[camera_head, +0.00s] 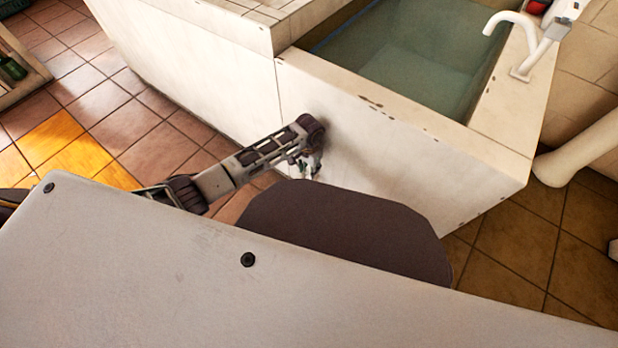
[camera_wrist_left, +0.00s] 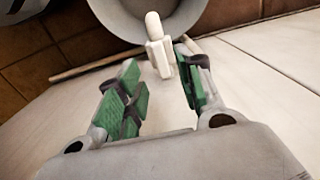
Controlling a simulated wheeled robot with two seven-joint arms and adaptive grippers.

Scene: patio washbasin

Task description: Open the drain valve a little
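A white basin (camera_head: 375,145) full of water stands beyond my body in the head view. My left gripper (camera_head: 308,168) is low against its front wall, and its fingers look small there. In the left wrist view, a small white lever-like piece, apparently the drain valve handle (camera_wrist_left: 158,48), sits just ahead of my left gripper (camera_wrist_left: 160,75). The green-padded fingers are apart, with the handle's near end at the gap between their tips. The right finger is close to it; I cannot tell if it touches. The head view does not show the handle clearly. My right gripper is not in view.
A white tap (camera_head: 515,40) stands on the basin's right rim, with a red object (camera_head: 537,6) behind it. A thick white pipe (camera_head: 580,150) is at the right. A shelf (camera_head: 15,80) with a bottle is at the far left. Tiled floor (camera_head: 120,125) lies open at the left.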

